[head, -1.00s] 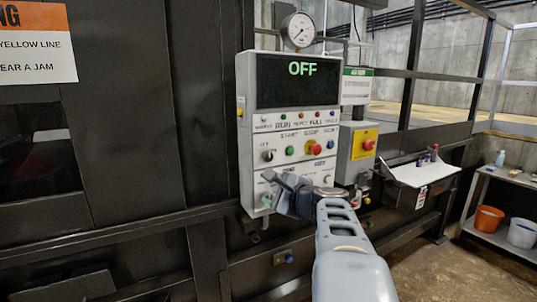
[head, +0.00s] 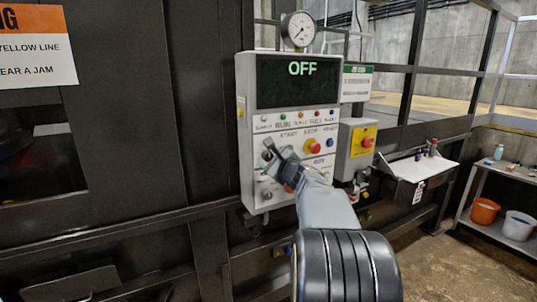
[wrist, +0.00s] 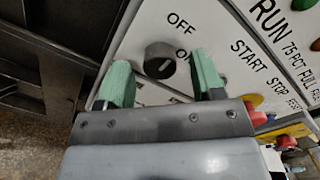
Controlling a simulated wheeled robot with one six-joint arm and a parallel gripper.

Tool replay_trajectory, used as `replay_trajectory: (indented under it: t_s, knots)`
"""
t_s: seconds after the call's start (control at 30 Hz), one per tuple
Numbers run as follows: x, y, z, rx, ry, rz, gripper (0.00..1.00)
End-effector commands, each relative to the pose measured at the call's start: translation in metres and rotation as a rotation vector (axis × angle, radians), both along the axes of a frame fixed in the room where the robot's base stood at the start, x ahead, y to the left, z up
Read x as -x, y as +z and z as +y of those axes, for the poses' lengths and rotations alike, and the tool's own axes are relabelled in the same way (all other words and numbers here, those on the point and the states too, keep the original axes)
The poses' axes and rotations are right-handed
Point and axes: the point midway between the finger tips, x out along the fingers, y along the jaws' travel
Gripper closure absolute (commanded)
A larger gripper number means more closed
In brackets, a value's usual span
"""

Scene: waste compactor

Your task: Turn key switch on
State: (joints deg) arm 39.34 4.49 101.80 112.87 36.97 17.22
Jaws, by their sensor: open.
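The key switch (wrist: 160,60) is a dark round knob with a light slot on the white control panel (head: 247,180). In the wrist view it lies just beyond and between my fingertips, with the labels OFF and ON beside it. My gripper (wrist: 158,82) is open, its green-padded fingers on either side of the knob's near side. I cannot tell whether they touch it. In the head view my gripper (head: 270,158) is at the panel's lower left and covers most of the switch. The panel's display (head: 298,80) reads OFF in green.
A red button (head: 313,146) sits right of my gripper on the panel. A yellow box with a red button (head: 367,142) is beside the panel. A gauge (head: 298,30) stands above. A rail (head: 130,224) runs below left.

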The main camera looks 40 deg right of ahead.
Motion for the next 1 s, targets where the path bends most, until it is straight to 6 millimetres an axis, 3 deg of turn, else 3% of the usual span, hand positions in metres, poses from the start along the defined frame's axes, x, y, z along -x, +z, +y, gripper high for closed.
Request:
replay_trajectory:
  t_s: [0.2, 0.53, 1.0]
  knots:
    - [-0.014, 0.000, -0.001, 0.000, 0.001, 0.001, 0.39]
    - [-0.016, 0.000, -0.001, 0.001, 0.000, 0.000, 0.39]
    - [-0.016, 0.000, -0.001, 0.000, 0.001, 0.001, 0.83]
